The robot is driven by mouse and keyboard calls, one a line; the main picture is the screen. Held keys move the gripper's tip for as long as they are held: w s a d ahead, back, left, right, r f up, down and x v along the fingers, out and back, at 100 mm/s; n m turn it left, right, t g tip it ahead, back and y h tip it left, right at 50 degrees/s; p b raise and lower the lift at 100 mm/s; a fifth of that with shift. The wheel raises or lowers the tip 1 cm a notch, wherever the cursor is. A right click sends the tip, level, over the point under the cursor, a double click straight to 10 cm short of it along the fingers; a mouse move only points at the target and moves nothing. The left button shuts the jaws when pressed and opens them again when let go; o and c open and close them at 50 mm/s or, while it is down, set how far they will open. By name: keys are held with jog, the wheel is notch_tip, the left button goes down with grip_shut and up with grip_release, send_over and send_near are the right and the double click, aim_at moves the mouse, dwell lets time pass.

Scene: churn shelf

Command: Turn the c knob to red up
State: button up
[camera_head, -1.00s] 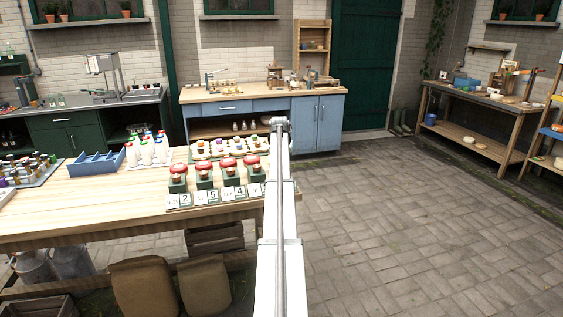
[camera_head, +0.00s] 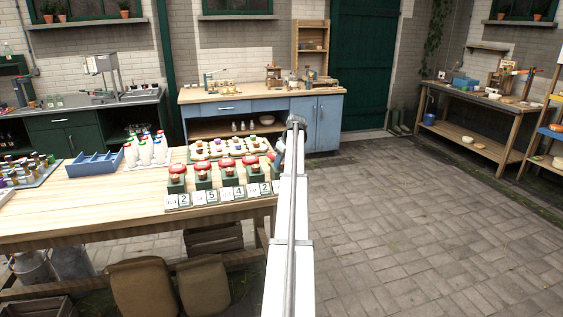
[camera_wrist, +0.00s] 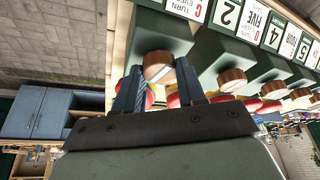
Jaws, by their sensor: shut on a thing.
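A row of green boxes with red domes and round wooden knobs stands along the front of the wooden table. In the wrist view, my gripper (camera_wrist: 158,85) has its two fingers on either side of one wooden-faced knob (camera_wrist: 157,67) and is shut on it. This knob sticks out from a green box (camera_wrist: 163,36) at the end of the row. Which letter belongs to this knob is not clear. A red mark on the knob cannot be seen. In the head view my arm hides most of the gripper.
Neighbouring knobs (camera_wrist: 231,79) stand close beside it, with number cards (camera_wrist: 227,13) in front. Behind the row are a tray of small coloured things (camera_head: 225,149), white bottles (camera_head: 146,150) and a blue divided box (camera_head: 95,164). The floor right of the table is clear.

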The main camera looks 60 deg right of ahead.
jog(key=shift+d+n+y, duration=0.1)
jog(key=shift+n+y, duration=0.5)
jog(key=shift+n, duration=0.9)
jog(key=o, duration=1)
jog(key=shift+o, duration=0.2)
jog(key=v, duration=1.4)
jog(key=shift+f, duration=0.15)
